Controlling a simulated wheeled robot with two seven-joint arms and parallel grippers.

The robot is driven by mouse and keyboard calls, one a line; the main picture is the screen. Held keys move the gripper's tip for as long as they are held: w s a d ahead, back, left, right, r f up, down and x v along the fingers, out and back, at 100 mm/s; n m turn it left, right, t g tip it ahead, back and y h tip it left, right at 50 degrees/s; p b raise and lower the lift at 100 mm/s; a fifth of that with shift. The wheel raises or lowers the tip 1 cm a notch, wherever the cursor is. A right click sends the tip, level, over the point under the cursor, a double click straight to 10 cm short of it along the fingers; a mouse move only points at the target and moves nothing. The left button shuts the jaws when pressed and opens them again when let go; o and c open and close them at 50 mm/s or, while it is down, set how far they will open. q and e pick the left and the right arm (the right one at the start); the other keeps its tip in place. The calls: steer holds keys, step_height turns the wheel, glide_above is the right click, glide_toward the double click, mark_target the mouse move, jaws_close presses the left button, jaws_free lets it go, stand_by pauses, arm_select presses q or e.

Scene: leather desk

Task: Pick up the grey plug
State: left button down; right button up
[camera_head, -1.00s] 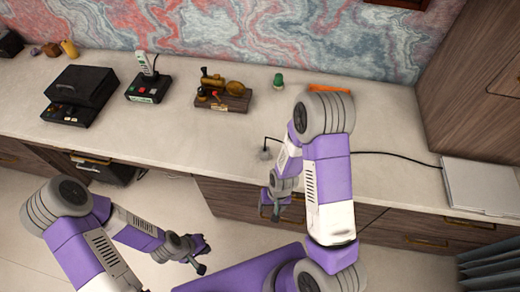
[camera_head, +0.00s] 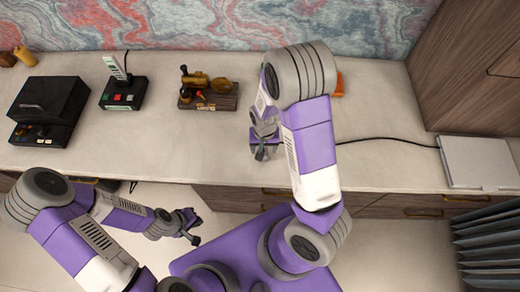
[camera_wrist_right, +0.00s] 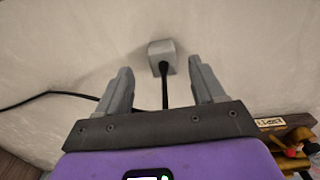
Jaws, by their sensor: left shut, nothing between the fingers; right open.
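The grey plug (camera_wrist_right: 162,55) is a small block with a black cable (camera_wrist_right: 164,88) running from it towards my palm in the right wrist view. My right gripper (camera_wrist_right: 160,66) is open, with one finger on each side of the plug in the picture and gaps to both sides. I cannot tell how far above or short of it the fingers are. In the head view my right gripper (camera_head: 261,151) is over the counter near its front edge, and I cannot make out the plug there. My left gripper (camera_head: 192,230) is shut and empty, in front of the counter.
On the counter (camera_head: 380,110) stand a black cassette-like device (camera_head: 45,110), a black box with buttons (camera_head: 122,93), and a brass model on a wooden base (camera_head: 208,90). A silver flat case (camera_head: 480,162) lies at right, with a cable leading left. An orange item (camera_head: 339,85) is partly hidden.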

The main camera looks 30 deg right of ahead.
steer(key=shift+f, duration=0.6)
steer(key=f, duration=0.2)
steer(key=w+f+b, duration=0.1)
steer(key=f, duration=0.1)
steer(key=shift+f, duration=0.2)
steer(key=shift+s, duration=0.1)
steer(key=c, duration=1.2)
